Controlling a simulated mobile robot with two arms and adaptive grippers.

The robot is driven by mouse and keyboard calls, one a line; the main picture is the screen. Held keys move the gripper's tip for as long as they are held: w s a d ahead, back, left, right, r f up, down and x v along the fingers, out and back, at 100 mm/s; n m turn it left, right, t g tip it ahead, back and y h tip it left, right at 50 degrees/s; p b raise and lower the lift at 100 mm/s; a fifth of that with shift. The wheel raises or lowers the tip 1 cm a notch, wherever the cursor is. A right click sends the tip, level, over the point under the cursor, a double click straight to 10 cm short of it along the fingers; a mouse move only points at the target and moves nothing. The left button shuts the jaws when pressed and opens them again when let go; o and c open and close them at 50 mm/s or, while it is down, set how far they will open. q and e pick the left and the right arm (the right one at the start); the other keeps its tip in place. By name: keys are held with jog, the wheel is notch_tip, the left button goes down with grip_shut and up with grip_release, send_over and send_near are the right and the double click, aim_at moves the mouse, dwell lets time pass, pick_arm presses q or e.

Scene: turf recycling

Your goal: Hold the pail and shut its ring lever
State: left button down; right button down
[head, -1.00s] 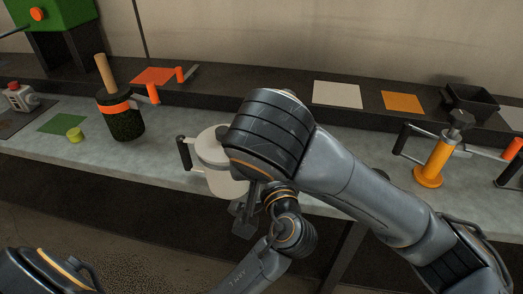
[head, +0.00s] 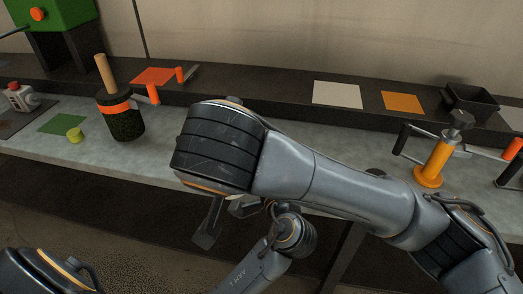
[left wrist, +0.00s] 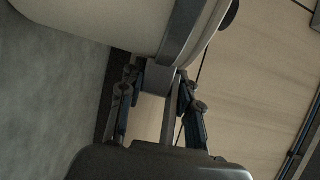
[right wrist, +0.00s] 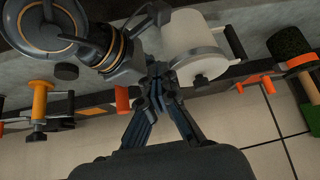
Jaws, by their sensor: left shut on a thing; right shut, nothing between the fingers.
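The pail (right wrist: 190,35) is white and shows in the right wrist view with its round lid (right wrist: 203,62) towards the camera. A black-gripped handle (right wrist: 235,42) stands off its right side there. In the left wrist view its cream wall (left wrist: 95,18) and a grey band (left wrist: 183,30) fill the top. My left gripper (left wrist: 160,85) is shut on a grey part at the pail's edge. My right gripper (right wrist: 158,72) is shut and empty beside the pail's lid edge; contact is unclear. In the head view my right arm hides nearly all of the pail. I cannot make out the ring lever's position.
A dark green roll with an orange band (head: 118,119) stands left on the grey bench (head: 70,157). An orange clamp device (head: 432,163) stands to the right. A dark tray (head: 470,100) is at the back right.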

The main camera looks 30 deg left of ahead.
pick_arm(q)
jog(key=shift+r, duration=0.15)
pick_arm(e)
jog(key=shift+s, duration=0.1)
jog(key=shift+s+a+m+h, duration=0.25)
jog(key=shift+s+a+m, duration=0.1)
jog(key=shift+s+m, duration=0.2)
jog(key=shift+s+a+m+h, duration=0.3)
jog(key=shift+s+m, duration=0.15)
jog(key=shift+s, duration=0.15)
jog(key=c, duration=0.7)
grip_release()
jog(key=shift+r, duration=0.1)
notch_tip(320, 180, up, 3)
jog(key=shift+f, duration=0.1)
